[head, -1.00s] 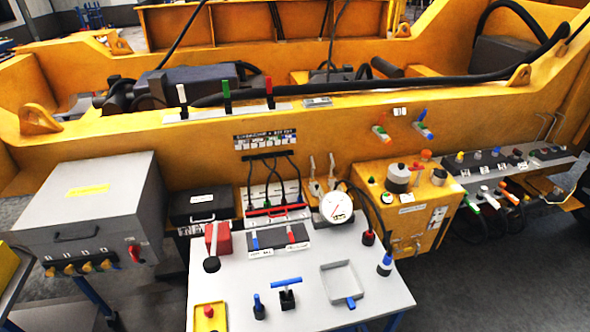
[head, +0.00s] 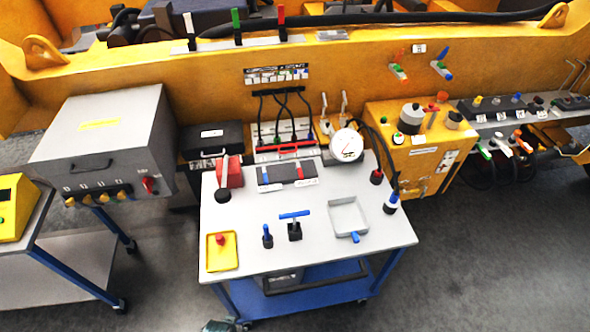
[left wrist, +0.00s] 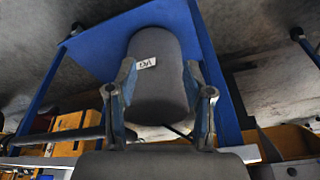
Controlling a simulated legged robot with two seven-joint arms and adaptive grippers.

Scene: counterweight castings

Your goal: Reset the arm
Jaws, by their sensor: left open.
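My left gripper (left wrist: 160,80) is open in the left wrist view, with one finger on each side of a dark grey rounded body (left wrist: 160,100) bearing a small white label. I cannot tell whether the fingers touch it. A blue panel (left wrist: 100,50) lies behind it. In the head view, a dark labelled object (head: 283,277) sits on the blue lower shelf (head: 330,297) of the white-topped cart (head: 235,262). My right gripper is in neither current view.
The cart top carries a yellow tray (head: 222,252), a blue T-handle (head: 294,215), a grey square tray (head: 349,216) and a gauge (head: 346,145). A grey cabinet (head: 100,130) and side cart (head: 70,270) stand left. Floor (head: 480,270) at right is clear.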

